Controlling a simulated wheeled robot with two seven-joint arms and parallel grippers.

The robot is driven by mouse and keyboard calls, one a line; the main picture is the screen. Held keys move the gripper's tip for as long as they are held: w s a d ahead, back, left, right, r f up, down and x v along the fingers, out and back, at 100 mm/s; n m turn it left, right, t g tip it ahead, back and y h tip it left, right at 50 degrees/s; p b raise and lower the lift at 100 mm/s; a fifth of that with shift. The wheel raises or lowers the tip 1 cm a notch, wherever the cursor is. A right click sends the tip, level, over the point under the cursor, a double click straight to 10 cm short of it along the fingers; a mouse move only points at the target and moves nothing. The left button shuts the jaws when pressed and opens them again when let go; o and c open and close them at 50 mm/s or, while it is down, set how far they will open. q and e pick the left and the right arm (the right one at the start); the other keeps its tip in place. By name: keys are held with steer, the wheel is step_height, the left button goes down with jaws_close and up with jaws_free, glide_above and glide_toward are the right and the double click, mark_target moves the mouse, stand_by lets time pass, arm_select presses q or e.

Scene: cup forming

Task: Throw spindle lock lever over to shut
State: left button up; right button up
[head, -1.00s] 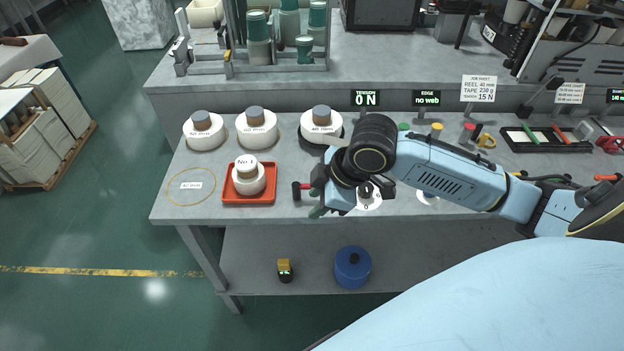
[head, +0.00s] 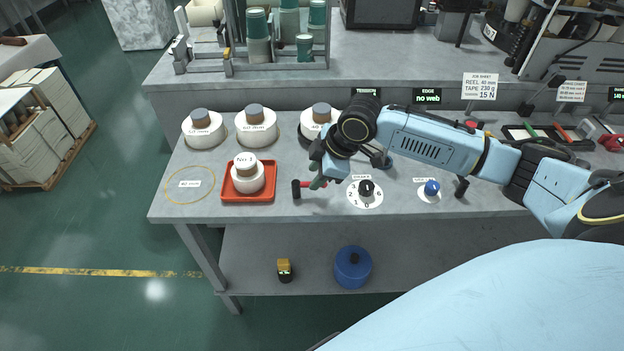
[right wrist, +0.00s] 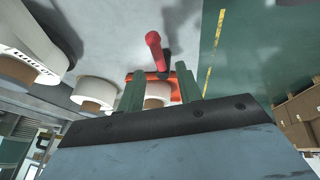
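The lever with a red bar and a dark end (head: 308,185) is on the bench between the red tray and the numbered dial. I take it for the spindle lock lever. My right gripper (head: 317,183) is right beside or over its red end; contact cannot be told. In the right wrist view my right gripper (right wrist: 160,88) has its two green fingers apart with nothing seen held between them. A red rod with a rounded end (right wrist: 154,45), likely the lever, shows just beyond the fingertips. My left gripper is not in view.
A red tray (head: 230,197) with a small reel (head: 246,180) lies left of the lever. White reels (head: 256,130) stand behind. A numbered dial (head: 365,201) and a blue knob (head: 431,188) are to the right. The bench front near the lever is clear.

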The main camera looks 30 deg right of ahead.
steer(key=shift+x, duration=1.45)
steer(key=shift+c, duration=0.2)
jaws_close()
